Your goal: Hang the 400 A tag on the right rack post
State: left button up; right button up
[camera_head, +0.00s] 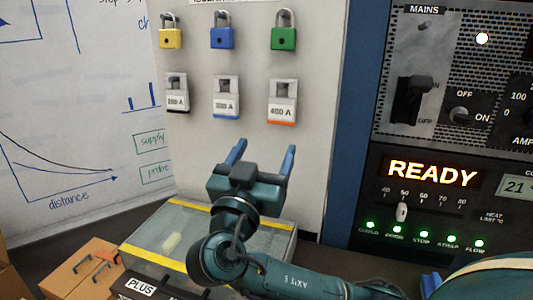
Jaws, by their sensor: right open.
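The 400 A tag (282,112), white with an orange lower edge, is at the right end of the tag row on the pale wall panel. It appears to hang from a post there; the post itself is mostly hidden behind the tag. My right gripper (262,156) is open and empty, its two blue fingers pointing up toward the panel below the tags. The 400 A tag shows above its fingertips, apart from them in the picture.
Two other tags, one black-edged (176,103) and one blue-edged (226,107), hang left of it. Yellow (171,38), blue (223,37) and green (284,39) padlocks hang above. A clear yellow-striped box (150,256) stands below; a control cabinet (356,150) stands right.

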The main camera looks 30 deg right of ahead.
aim_at(281, 114)
jog(key=p+x, duration=0.1)
jog(key=x, duration=0.2)
jog(key=p+x, duration=0.2)
jog(key=x, duration=0.2)
jog(key=shift+r, duration=0.2)
jog(key=x, duration=0.2)
jog(key=b+x, duration=0.1)
jog(key=x, duration=0.1)
jog(key=shift+f, duration=0.25)
jog(key=shift+w+d+r, duration=0.2)
jog(key=shift+w+d, duration=0.15)
pick_arm(q)
jog(key=shift+s+a+r, duration=0.15)
jog(key=shift+a+r, duration=0.05)
jog(key=shift+r, duration=0.15)
pick_arm(e)
jog(key=shift+w+d, duration=0.1)
pick_arm(q)
jog(key=shift+r, duration=0.1)
pick_arm(e)
jog(key=shift+r, duration=0.1)
jog(key=c, duration=0.8)
jog(key=shift+o, duration=0.2)
